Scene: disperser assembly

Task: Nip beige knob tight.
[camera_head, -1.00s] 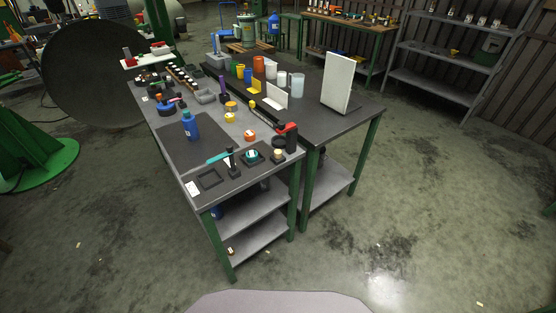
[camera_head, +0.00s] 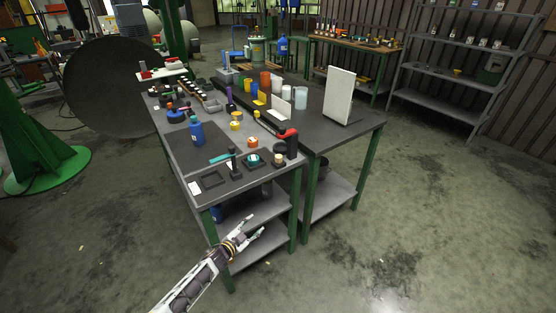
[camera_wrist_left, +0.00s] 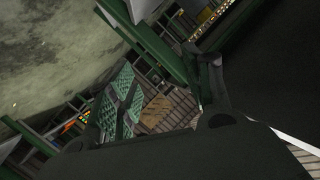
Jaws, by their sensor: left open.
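A small beige knob (camera_head: 278,158) sits on a dark square base near the front right corner of the workbench (camera_head: 216,204) in the head view. Its fit on the base is too small to make out. My left gripper (camera_head: 258,227) is open and empty, in front of the bench and below its top, well apart from the knob. The left wrist view shows dark gripper parts (camera_wrist_left: 215,120) close up, with no knob visible. My right gripper is not in view.
Next to the knob stand a teal-topped part (camera_head: 253,160), a dark upright tool (camera_head: 234,164) and a black-and-red device (camera_head: 289,143). A blue bottle (camera_head: 196,132) stands further left. A white panel (camera_head: 339,95) stands on the adjoining table. The floor in front is clear.

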